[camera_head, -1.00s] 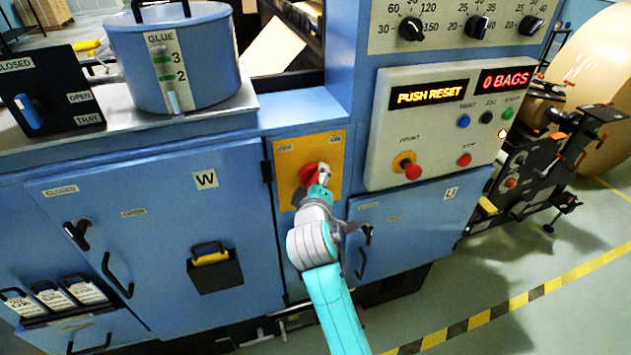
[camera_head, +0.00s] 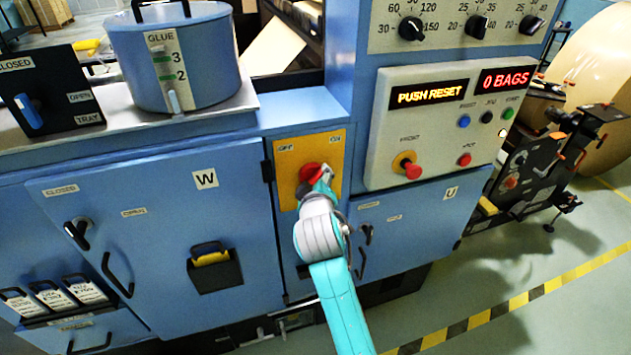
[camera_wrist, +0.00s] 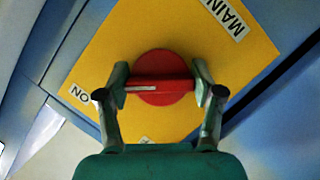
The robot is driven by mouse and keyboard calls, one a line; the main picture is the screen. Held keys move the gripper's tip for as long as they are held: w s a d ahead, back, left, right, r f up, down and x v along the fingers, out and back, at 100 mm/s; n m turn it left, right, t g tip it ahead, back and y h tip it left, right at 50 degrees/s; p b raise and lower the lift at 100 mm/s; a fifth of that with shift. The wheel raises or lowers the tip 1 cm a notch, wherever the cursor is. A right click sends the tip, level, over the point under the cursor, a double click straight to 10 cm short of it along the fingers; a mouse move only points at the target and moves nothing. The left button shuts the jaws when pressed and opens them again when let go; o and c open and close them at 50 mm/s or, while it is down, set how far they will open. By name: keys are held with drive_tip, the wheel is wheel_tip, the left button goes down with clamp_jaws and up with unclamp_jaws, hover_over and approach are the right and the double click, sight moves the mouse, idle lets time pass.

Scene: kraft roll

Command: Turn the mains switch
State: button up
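The mains switch is a red round knob with a raised bar (camera_wrist: 160,86) on a yellow plate (camera_wrist: 225,62). In the wrist view, the white line on the bar points left, towards the ON label (camera_wrist: 80,95). My gripper (camera_wrist: 162,84) has one finger at each end of the bar, seemingly touching both ends. In the head view, the red knob (camera_head: 309,171) shows on the yellow plate (camera_head: 287,190) between OFF and ON labels, partly hidden by my gripper (camera_head: 322,178).
A control panel (camera_head: 440,125) with buttons and a lit PUSH RESET display (camera_head: 428,94) is to the right of the plate. Blue cabinet doors with handles flank it below. A glue pot (camera_head: 180,60) stands at upper left.

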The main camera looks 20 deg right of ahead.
drive_tip(key=o, duration=0.4)
drive_tip(key=shift+o, duration=0.2)
drive_tip(key=v, duration=1.2)
drive_tip(key=shift+f, duration=0.1)
